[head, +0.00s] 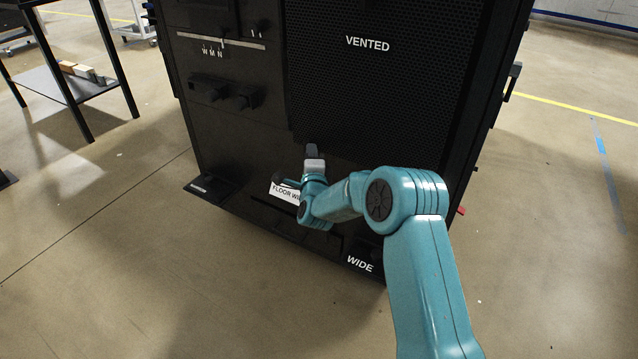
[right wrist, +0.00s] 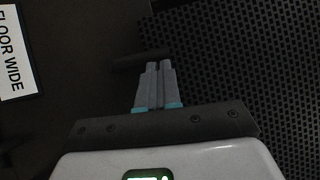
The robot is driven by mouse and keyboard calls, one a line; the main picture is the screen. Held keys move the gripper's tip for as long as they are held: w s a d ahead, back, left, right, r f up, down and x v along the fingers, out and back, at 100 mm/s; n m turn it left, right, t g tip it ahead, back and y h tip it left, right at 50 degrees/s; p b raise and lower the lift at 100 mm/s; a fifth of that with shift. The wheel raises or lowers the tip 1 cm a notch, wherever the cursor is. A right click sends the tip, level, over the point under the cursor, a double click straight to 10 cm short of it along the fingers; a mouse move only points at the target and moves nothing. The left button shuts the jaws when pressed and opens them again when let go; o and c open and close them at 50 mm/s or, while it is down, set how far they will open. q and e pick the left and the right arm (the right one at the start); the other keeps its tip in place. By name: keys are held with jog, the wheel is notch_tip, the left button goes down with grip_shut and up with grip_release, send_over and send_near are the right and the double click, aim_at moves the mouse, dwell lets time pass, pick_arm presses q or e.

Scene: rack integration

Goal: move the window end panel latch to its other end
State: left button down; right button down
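The black rack panel (head: 235,135) fills the middle of the head view. My right gripper (head: 312,150) is low on its face, by the lower left corner of the vented mesh. In the right wrist view the two grey fingers (right wrist: 159,68) lie side by side, closed, with nothing visible between them. A short dark bar (right wrist: 128,59) lies crosswise at the fingertips, beside the mesh edge; it may be the latch, but no label shows on it. Whether the fingers touch it I cannot tell. My left gripper is out of view.
A FLOOR WIDE label (right wrist: 14,55) is left of the fingers. Dark knobs (head: 228,92) and a marked slide strip (head: 215,40) sit higher on the panel. A WIDE foot (head: 360,263) projects at the base. A shelf table (head: 70,85) stands far left; the front floor is clear.

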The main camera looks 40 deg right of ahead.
jog(key=shift+w+d+r, duration=0.1)
jog(key=shift+d+r, duration=0.05)
jog(key=shift+r, duration=0.1)
dwell(0.4)
